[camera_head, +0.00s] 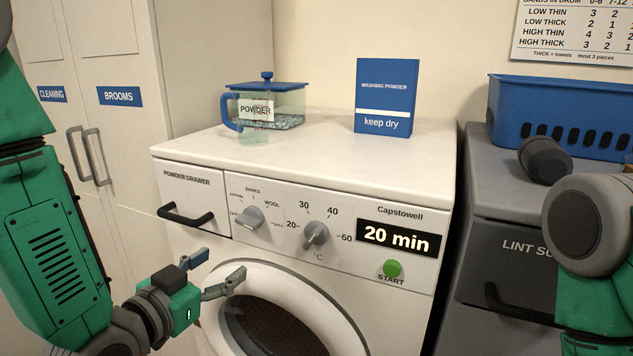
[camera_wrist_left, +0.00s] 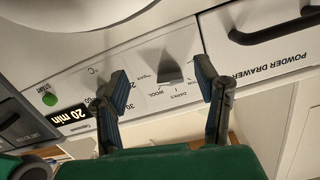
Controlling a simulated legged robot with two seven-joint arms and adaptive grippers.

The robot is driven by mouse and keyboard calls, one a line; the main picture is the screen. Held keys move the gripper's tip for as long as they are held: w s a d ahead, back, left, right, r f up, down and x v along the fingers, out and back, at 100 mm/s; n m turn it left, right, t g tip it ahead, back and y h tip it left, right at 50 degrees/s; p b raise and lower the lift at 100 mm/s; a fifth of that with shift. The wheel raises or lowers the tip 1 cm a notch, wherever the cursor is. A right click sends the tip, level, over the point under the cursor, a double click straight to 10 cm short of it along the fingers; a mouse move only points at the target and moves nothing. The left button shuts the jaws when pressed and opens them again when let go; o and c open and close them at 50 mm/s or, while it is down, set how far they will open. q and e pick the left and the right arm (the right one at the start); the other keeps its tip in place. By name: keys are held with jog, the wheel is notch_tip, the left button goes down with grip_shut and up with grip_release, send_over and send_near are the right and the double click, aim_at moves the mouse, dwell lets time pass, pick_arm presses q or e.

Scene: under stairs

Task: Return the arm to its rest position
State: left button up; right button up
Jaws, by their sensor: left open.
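My left gripper (camera_head: 220,268) is open and empty in front of the washing machine (camera_head: 350,268), below its control panel and near the upper left of the round door (camera_head: 300,285). In the left wrist view the two fingers (camera_wrist_left: 160,80) are spread apart, and the programme dial (camera_wrist_left: 170,68) shows between them in the picture. I cannot tell that anything touches the fingers. My right arm (camera_head: 592,235) shows at the right edge; its gripper is out of view.
The powder drawer (camera_head: 186,196) is shut, its handle up and left of my gripper. A powder box (camera_head: 265,105) and a blue carton (camera_head: 385,95) stand on top. A blue basket (camera_head: 560,105) is on the grey machine. Cupboard doors (camera_head: 110,60) stand left.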

pick_arm(q)
jog(key=s+a+f+n+g+y, duration=0.15)
jog(key=s+f+g, duration=0.3)
jog(key=f, duration=0.55)
jog(key=s+a+f+n+g+y, duration=0.1)
jog(key=s+a+f+g+y, duration=0.3)
jog(key=f, duration=0.6)
jog(key=s+a+f+n+g, duration=0.1)
jog(key=s+f+g, duration=0.2)
jog(key=s+f, duration=0.3)
jog(key=s+a+f+n+g, duration=0.1)
jog(key=s+f, duration=0.5)
jog(key=s, duration=0.8)
jog(key=shift+s+a+g, duration=0.35)
jog(key=shift+a+g, duration=0.2)
jog(key=shift+g, duration=0.7)
jog(key=shift+w+n, duration=0.15)
jog(key=shift+n, duration=0.1)
